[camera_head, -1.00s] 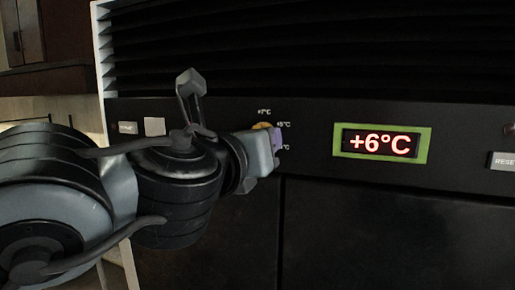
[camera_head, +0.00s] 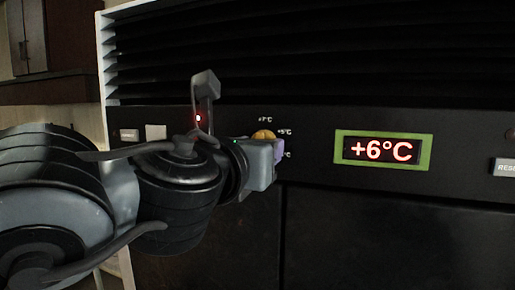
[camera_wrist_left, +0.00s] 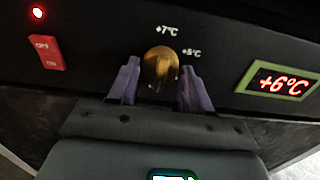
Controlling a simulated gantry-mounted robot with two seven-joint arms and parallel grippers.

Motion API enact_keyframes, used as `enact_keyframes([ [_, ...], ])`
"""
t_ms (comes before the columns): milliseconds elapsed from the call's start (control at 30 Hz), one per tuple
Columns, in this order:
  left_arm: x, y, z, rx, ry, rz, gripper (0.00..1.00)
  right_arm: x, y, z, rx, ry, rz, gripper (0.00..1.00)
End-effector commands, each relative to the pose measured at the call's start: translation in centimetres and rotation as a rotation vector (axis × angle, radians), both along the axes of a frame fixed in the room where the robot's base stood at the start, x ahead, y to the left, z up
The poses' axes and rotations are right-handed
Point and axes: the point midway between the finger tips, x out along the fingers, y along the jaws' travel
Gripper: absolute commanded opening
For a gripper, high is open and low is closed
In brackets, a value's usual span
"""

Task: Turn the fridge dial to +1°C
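The fridge dial is a gold-yellow knob (camera_wrist_left: 160,68) on the black panel, with +7°C and +5°C marks around it. In the head view the dial (camera_head: 263,135) shows just above my left gripper (camera_head: 279,150), which hides its lower part and some marks. In the left wrist view the two purple fingers of my left gripper (camera_wrist_left: 158,84) stand apart on either side of the dial, with a small gap on each side. The red display (camera_head: 380,150) in a green frame reads +6°C; it also shows in the wrist view (camera_wrist_left: 280,81). My right gripper is out of view.
A red switch (camera_wrist_left: 47,52) with a lit red lamp (camera_wrist_left: 38,13) above it is left of the dial. A RESET button (camera_head: 507,168) is at the far right. Black vent slats (camera_head: 320,50) run above the panel.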

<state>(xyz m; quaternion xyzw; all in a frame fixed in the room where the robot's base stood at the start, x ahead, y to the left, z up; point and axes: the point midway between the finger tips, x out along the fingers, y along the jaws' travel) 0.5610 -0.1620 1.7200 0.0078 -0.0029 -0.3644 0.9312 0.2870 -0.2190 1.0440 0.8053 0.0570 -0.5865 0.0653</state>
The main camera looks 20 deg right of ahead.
Motion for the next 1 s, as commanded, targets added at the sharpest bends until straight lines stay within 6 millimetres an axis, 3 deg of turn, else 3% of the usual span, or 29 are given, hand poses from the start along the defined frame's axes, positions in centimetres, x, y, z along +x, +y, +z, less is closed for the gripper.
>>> enact_keyframes([
  [33, 0.0, 0.0, 0.0, 0.0, 0.0, 0.0, 0.57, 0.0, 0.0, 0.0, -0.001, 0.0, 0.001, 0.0],
  [100, 0.0, 0.0, 0.0, -0.001, 0.001, 0.0, 0.68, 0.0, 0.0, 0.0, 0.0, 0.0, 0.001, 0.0],
  [533, -0.6, 0.5, -0.1, -0.001, -0.001, 0.0, 0.68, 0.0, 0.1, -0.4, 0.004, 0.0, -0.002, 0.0],
  [1000, -6.0, 5.6, -0.2, -0.001, -0.002, 0.0, 0.68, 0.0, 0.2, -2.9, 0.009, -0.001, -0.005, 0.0],
])
